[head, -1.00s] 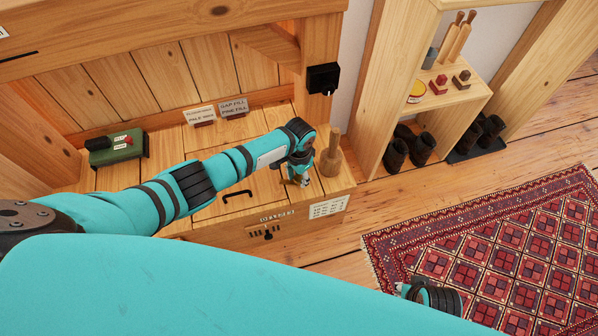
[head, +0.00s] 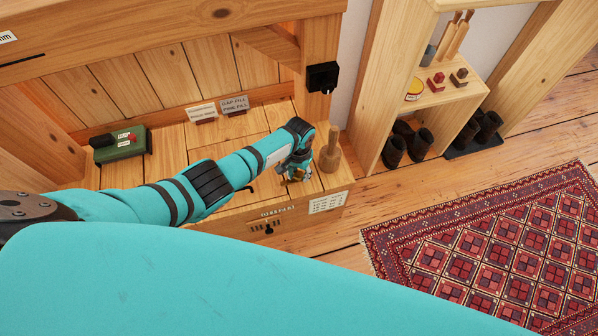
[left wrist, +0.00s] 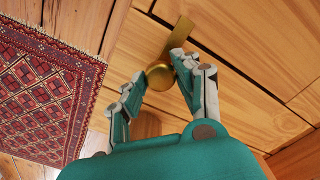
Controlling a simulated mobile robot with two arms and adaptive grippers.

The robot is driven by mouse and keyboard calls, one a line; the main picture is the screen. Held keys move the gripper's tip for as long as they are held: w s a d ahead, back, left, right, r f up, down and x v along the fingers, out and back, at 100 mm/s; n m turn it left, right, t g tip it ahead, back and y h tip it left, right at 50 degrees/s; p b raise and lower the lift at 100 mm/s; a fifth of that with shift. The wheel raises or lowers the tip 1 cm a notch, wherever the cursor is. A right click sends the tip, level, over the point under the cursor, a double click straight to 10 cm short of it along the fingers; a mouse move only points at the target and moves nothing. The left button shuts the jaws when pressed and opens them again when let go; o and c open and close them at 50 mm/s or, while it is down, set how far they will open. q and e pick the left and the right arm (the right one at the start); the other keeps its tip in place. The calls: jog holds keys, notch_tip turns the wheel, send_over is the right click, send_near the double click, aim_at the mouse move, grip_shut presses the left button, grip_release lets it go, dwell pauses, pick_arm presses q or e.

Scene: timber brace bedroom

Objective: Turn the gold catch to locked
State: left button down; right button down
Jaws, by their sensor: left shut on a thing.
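The gold catch (left wrist: 160,77) has a round knob and a flat gold bar reaching up and to the right in the left wrist view. It sits on the wooden bench top, across a board seam. My left gripper (left wrist: 155,84) is shut on the knob, one finger on either side. In the head view my left gripper (head: 297,172) points down at the bench top's right end and mostly hides the catch. Markings for locked or unlocked cannot be read. My right gripper is not in view.
A wooden mallet-like tool (head: 330,150) stands close right of my left gripper. A patterned rug (head: 490,240) lies right.

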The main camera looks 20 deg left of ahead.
aim_at(299, 175)
pick_arm(q)
jog(key=c, duration=0.9)
grip_release()
jog(key=shift+c, duration=0.2)
jog(key=shift+r, duration=0.1)
notch_tip(299, 175, up, 12)
